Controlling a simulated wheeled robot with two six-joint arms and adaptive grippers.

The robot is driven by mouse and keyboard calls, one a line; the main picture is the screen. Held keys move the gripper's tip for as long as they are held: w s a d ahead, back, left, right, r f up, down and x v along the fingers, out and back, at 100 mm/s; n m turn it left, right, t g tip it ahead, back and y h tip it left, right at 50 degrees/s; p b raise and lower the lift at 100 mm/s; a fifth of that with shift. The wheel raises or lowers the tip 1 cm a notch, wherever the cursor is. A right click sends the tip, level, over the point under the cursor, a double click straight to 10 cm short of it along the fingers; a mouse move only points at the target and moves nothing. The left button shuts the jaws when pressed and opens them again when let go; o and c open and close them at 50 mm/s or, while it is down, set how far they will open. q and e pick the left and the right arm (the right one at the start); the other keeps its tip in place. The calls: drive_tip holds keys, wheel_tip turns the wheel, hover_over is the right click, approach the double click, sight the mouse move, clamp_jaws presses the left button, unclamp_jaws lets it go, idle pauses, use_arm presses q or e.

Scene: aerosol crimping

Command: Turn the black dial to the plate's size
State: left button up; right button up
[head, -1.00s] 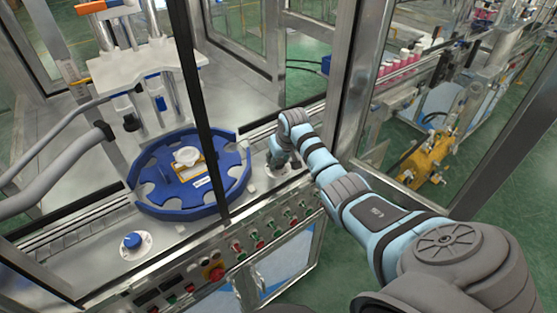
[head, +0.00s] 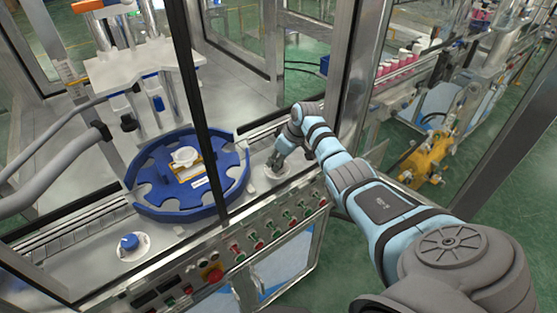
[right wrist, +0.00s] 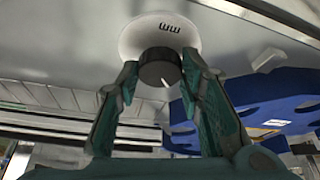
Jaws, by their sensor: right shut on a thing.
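The black dial (right wrist: 160,68) sits on a round white base (right wrist: 135,38) marked "mm" in the right wrist view. A pale pointer line shows on its face; no size numbers are readable. My right gripper (right wrist: 159,72) is shut on the dial, one finger on each side. In the head view my right gripper (head: 276,160) reaches down to the dial's white base (head: 278,171), and the dial is mostly hidden. The blue notched plate (head: 150,207) lies left of it, with a small white label (head: 201,182) too small to read. My left gripper is not in view.
A blue knob (head: 129,242) on a white disc stands at the front left. A red emergency button (head: 214,273) and several smaller buttons line the front panel. A dark upright frame post (head: 205,110) crosses in front of the plate. Metal posts stand near my right arm.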

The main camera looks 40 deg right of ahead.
drive_tip(key=o, duration=1.2)
drive_tip(key=shift+c, duration=0.2)
drive_tip(key=v, duration=1.2)
